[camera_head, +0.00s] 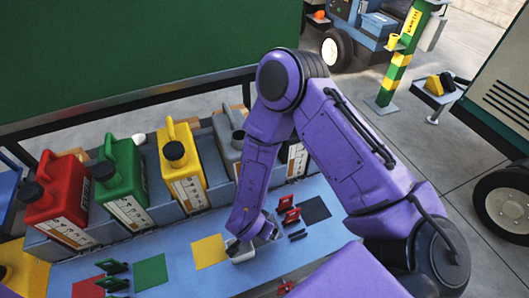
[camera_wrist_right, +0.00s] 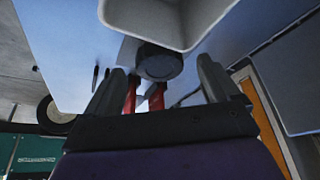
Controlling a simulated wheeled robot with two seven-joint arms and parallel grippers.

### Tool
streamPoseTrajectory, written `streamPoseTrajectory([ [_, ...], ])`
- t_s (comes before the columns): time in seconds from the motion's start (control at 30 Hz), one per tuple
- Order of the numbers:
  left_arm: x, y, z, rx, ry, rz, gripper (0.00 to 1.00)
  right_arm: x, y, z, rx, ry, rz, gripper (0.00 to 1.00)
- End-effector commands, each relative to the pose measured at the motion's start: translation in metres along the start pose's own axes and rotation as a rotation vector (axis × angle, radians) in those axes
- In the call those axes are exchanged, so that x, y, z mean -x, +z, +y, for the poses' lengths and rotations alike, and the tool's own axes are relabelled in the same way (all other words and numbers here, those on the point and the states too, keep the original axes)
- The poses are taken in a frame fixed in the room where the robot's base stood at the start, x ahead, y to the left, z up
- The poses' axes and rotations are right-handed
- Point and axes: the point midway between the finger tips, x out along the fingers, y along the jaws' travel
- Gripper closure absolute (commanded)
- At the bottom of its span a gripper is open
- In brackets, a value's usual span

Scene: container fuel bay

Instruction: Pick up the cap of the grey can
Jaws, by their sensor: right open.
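The grey can (camera_head: 222,132) stands in the row of cans in the head view, partly behind my right arm. A dark round part shows near its top at the arm's edge. My right gripper (camera_head: 262,234) points down over the blue bench, beside a small pale tray (camera_head: 243,256). In the right wrist view its fingers (camera_wrist_right: 160,70) are open, with a black round cap (camera_wrist_right: 158,63) between them, apart from both. The cap overlaps the rim of the pale tray (camera_wrist_right: 215,12) there. I cannot tell whether this cap is the grey can's. My left gripper is not in view.
Red (camera_head: 60,195), green (camera_head: 122,165) and yellow (camera_head: 183,158) cans stand left of the grey can. Coloured squares, such as the yellow one (camera_head: 209,251), and upright red clips (camera_head: 288,210) are on the bench (camera_head: 190,278). A green panel (camera_head: 120,50) rises behind the cans.

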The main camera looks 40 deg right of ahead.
Motion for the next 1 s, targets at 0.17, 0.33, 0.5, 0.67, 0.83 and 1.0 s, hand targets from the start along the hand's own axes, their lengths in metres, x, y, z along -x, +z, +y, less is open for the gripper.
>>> streamPoseTrajectory([
  [0.17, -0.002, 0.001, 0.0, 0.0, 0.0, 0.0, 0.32, -0.013, 0.0, 0.0, 0.001, 0.0, 0.0, 0.11],
  [0.33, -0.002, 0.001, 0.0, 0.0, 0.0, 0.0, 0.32, -0.013, 0.0, 0.001, 0.001, 0.0, 0.0, 0.18],
  [0.5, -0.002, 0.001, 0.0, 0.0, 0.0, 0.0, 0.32, -0.013, 0.0, 0.001, 0.001, 0.0, 0.0, 0.71],
  [0.67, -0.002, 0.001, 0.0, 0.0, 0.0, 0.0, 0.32, -0.013, 0.0, 0.001, 0.001, 0.0, 0.0, 0.71],
  [0.83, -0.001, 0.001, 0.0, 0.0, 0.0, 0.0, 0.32, -0.009, -0.001, 0.001, 0.0, 0.0, 0.0, 0.71],
  [1.0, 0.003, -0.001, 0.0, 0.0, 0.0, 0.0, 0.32, 0.013, -0.01, 0.0, -0.002, -0.003, 0.0, 0.71],
])
